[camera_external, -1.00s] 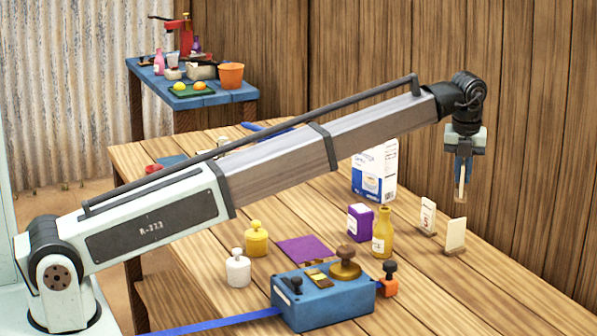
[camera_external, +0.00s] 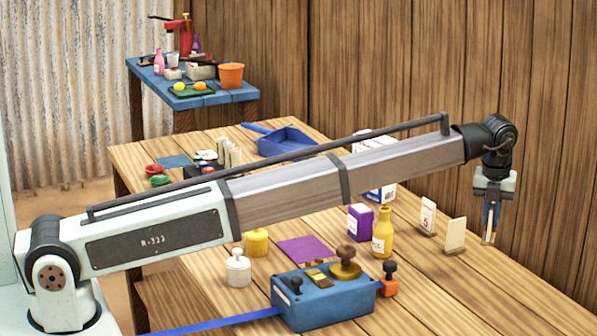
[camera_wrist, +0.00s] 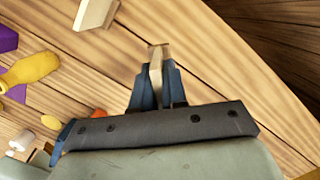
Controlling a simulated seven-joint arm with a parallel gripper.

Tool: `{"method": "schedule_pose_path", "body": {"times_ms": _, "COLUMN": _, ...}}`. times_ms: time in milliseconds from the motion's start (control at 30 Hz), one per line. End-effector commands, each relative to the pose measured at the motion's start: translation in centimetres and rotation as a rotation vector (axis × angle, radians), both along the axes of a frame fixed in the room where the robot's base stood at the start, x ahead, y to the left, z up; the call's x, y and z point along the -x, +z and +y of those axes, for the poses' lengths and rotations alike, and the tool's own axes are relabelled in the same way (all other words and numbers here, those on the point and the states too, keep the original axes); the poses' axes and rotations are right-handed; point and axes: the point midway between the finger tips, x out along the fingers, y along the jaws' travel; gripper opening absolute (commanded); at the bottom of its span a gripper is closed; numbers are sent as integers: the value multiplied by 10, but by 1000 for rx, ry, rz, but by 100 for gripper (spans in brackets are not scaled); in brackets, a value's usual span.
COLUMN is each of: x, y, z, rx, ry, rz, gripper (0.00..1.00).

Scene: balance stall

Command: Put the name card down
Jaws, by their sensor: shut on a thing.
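My gripper (camera_external: 490,218) is shut on a thin cream name card with a wooden foot. The card (camera_external: 489,237) hangs edge-on between the fingers, roughly upright, over the right part of the table. In the wrist view the name card (camera_wrist: 156,72) stands out between the blue fingers (camera_wrist: 157,90). Whether its lower end touches the wood cannot be told. Its printed face is not visible.
Further left are a yellow bottle (camera_external: 382,234), a purple box (camera_external: 360,222) and a blue stamp box (camera_external: 325,297). Bare planks surround the held card.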

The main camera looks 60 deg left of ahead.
Motion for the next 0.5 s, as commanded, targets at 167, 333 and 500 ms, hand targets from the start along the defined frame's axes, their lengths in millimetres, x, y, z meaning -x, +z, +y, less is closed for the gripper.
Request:
{"method": "schedule_pose_path", "body": {"times_ms": 167, "x": 1, "y": -31, "z": 0, "rx": 0, "ry": 0, "rz": 1, "gripper": 0}}
{"method": "schedule_pose_path", "body": {"times_ms": 333, "x": 0, "y": -46, "z": 0, "rx": 0, "ry": 1, "rz": 0, "gripper": 0}}
{"method": "schedule_pose_path", "body": {"times_ms": 500, "x": 1, "y": -61, "z": 0, "rx": 0, "ry": 1, "rz": 1, "gripper": 0}}
